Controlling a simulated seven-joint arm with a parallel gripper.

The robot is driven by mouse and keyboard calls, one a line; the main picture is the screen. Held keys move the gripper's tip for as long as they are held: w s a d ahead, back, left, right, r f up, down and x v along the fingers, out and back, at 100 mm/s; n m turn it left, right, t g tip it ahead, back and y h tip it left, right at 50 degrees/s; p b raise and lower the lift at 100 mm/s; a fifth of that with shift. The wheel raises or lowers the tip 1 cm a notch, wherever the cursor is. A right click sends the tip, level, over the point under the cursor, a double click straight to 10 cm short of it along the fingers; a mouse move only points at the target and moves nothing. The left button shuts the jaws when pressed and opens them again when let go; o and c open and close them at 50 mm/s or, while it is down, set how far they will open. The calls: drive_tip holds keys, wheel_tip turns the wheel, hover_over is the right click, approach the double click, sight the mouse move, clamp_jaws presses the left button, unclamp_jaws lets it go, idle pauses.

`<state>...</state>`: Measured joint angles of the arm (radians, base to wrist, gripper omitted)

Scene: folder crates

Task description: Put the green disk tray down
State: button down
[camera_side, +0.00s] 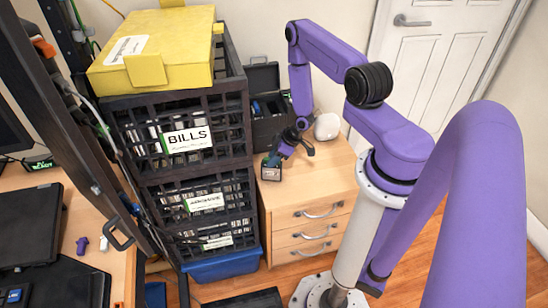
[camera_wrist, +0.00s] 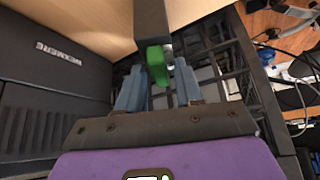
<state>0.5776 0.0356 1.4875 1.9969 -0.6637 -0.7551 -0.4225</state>
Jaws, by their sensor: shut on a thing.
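The green disk tray (camera_side: 270,173) is a small dark box with a green part on top, at the left edge of the wooden drawer cabinet's top (camera_side: 312,181) in the side view. In the wrist view, its green part (camera_wrist: 157,62) is between the two blue-grey fingers. My gripper (camera_side: 277,156) points down at the tray and is shut on it; the fingers also show in the wrist view (camera_wrist: 158,78). Whether the tray's underside touches the cabinet top cannot be told.
Stacked black crates of folders (camera_side: 185,135) stand close to the left of the tray, with a yellow box (camera_side: 155,50) on top. An open black case (camera_side: 268,118) and a white rounded object (camera_side: 327,126) are behind. The cabinet top's front right is clear.

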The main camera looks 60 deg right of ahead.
drive_tip(key=shift+f, duration=0.1)
drive_tip(key=c, duration=0.7)
unclamp_jaws()
drive_tip(key=shift+c, duration=0.2)
drive_tip(key=v, duration=1.2)
drive_tip(key=shift+w, duration=0.1)
